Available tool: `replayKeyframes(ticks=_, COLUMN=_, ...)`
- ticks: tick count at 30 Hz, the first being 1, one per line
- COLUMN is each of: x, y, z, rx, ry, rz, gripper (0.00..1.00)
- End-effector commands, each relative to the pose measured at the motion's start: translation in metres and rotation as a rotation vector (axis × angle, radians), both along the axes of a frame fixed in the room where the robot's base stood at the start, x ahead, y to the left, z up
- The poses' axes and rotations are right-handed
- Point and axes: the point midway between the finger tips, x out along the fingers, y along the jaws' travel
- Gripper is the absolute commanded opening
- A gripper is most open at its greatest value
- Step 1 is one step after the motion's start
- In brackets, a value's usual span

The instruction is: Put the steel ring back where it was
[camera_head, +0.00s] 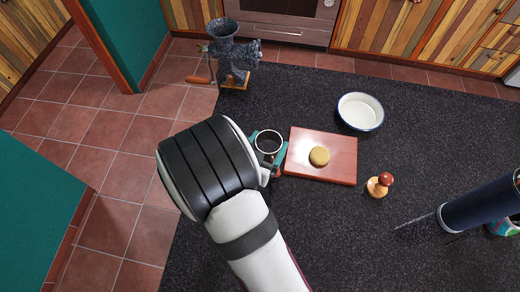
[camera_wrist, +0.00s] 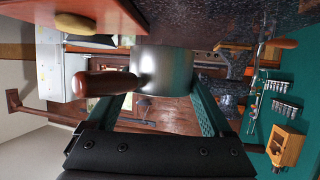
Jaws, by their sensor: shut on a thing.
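The steel ring (camera_head: 268,131) is a short open metal cylinder with a brown wooden handle. A round tan dough disc (camera_head: 320,156) lies on the board. I cannot tell exactly how high the ring is above the counter. My wrist hides part of the counter to its left.
A white blue-rimmed bowl (camera_head: 360,111) stands behind the board. A wooden stamp with a red knob (camera_head: 379,184) is right of it. A dark blue cylinder (camera_head: 480,208) lies far right. A grinder (camera_head: 234,52) stands at the back left edge. The dark counter (camera_head: 440,130) has free room.

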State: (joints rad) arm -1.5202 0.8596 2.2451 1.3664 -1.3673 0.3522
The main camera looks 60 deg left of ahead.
Motion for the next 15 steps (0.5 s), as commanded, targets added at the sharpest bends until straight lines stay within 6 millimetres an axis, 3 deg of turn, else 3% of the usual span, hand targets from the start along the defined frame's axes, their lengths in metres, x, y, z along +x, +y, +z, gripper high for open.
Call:
replayKeyframes(ticks=5, x=-0.016, y=0.022, z=-0.018, rx=0.000, ry=0.000, rz=-0.001, gripper=0.23)
replayKeyframes(ticks=10, x=-0.017, y=0.023, z=-0.051, rx=-0.004, ry=0.000, rz=-0.002, gripper=0.23)
replayKeyframes(ticks=15, x=-0.017, y=0.023, z=-0.058, rx=0.000, ry=-0.001, rz=-0.002, gripper=0.23)
